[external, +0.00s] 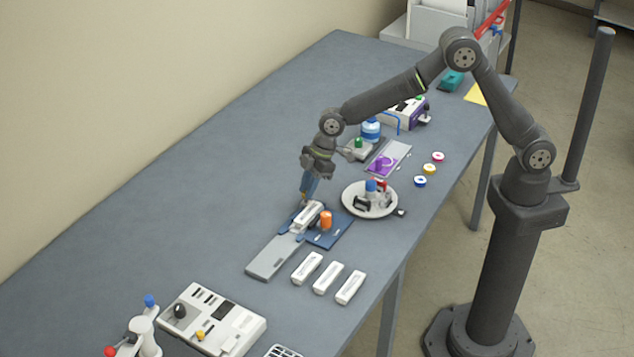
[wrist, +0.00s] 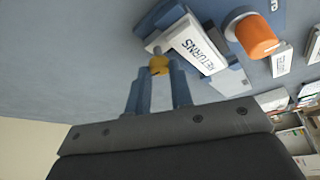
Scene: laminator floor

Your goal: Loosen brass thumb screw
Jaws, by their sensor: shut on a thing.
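The brass thumb screw (wrist: 159,65) is a small yellow knob at the side of a white block lettered "RETURNS" (wrist: 192,45). My gripper (wrist: 157,80) points at the screw, with its two blue fingers closed on it from either side. In the external view my gripper (external: 304,198) reaches down to the left end of the white block (external: 308,216), and the screw is too small there to make out well. The block sits on a blue plate (external: 328,238). An orange knob (external: 326,220) stands right of the block; it also shows in the wrist view (wrist: 255,35).
A grey plate (external: 272,258) lies in front of the blue one. Several white blocks (external: 326,278) lie to its right. A round white dish (external: 350,205) with small parts stands behind right. A white panel (external: 212,318) sits nearer the camera. The table's left side is clear.

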